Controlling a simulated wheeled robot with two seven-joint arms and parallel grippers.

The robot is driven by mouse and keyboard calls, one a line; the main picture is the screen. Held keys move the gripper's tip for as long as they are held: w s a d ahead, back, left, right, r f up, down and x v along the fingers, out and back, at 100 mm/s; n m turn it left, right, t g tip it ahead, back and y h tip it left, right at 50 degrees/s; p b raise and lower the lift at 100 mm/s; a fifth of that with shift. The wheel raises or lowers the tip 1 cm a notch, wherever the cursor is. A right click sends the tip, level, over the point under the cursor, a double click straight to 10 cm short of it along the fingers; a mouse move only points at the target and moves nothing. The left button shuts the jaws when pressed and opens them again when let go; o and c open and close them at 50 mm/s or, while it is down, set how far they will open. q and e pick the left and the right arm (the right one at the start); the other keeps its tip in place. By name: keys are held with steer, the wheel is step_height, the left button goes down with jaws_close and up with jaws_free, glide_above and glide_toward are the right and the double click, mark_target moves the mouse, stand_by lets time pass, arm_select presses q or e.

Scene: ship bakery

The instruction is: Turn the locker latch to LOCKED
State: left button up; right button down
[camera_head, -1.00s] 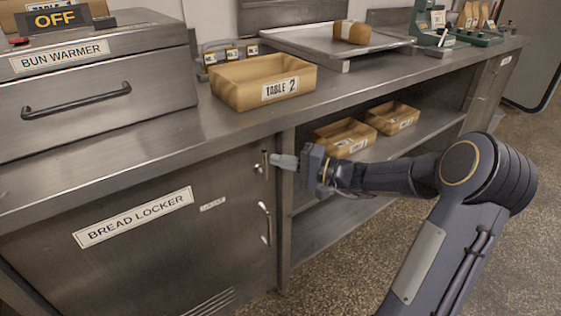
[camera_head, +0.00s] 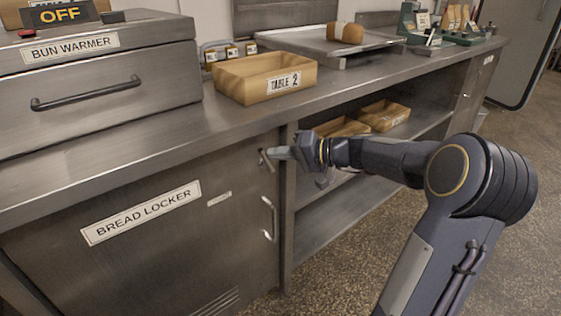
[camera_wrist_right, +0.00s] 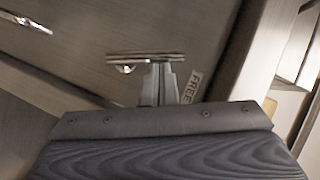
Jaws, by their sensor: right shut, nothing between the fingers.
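The bread locker (camera_head: 130,245) is a steel door below the counter. Its latch (camera_head: 264,158) is a small metal bar near the door's upper right edge, tilted from upright. In the right wrist view the latch (camera_wrist_right: 140,56) lies crosswise at my fingertips. My right gripper (camera_head: 276,153) is shut and empty, with its tips at the latch, seemingly touching it; it partly covers the latch. In the wrist view the gripper (camera_wrist_right: 160,72) has a FREE label (camera_wrist_right: 192,86) beside it. A small label (camera_head: 219,198) on the door is too small to read. My left gripper is out of view.
A door handle (camera_head: 269,219) sits below the latch. The counter edge (camera_head: 150,165) overhangs the locker. A Table 2 box (camera_head: 240,85) and the bun warmer (camera_head: 110,100) stand above.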

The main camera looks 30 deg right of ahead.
mark_target(267, 160)
steer(key=a+n+h+b, duration=0.2)
steer(key=n+h, duration=0.1)
steer(key=a+n+g+h+b, duration=0.1)
steer(key=shift+s+a+f+b, duration=0.15)
steer(key=shift+a+f+b, duration=0.15)
steer(key=shift+a+b, duration=0.1)
steer(key=shift+a+f+n+h+b, duration=0.5)
steer(key=shift+a+f+n+h, duration=0.4)
steer(key=shift+n+h, duration=0.15)
steer(key=shift+f, duration=0.1)
